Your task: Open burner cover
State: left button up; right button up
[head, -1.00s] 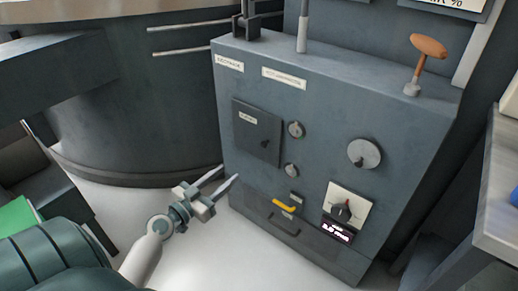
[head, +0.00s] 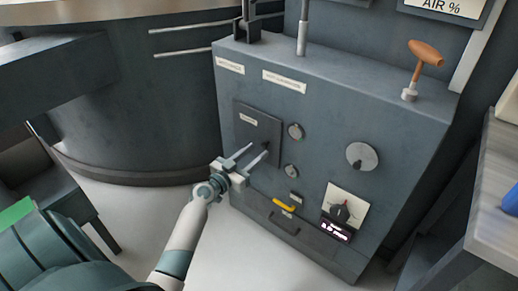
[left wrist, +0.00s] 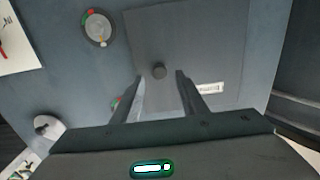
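The burner cover (head: 255,132) is a dark square panel with a small label on the front of the grey-blue cabinet, and it looks shut. It also shows in the left wrist view (left wrist: 190,40), where a small round dark knob (left wrist: 158,71) stands out from it. My left gripper (head: 257,152) is open and empty in front of the cover's lower part. In the left wrist view its two fingers (left wrist: 160,80) point at the cover with the knob between and just beyond their tips. I cannot tell whether they touch the panel. My right gripper is not in view.
The cabinet (head: 325,110) carries small gauges (head: 295,131), a round disc (head: 363,155), a rotary switch (head: 341,208) above a lit display, and a yellow handle (head: 284,204). An orange T-handle (head: 427,50) stands on top. A table edge (head: 490,215) lies at right.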

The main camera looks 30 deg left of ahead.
pick_arm(q)
jog(key=shift+w+d, duration=0.1)
jog(key=shift+w, duration=1.25)
grip_shut()
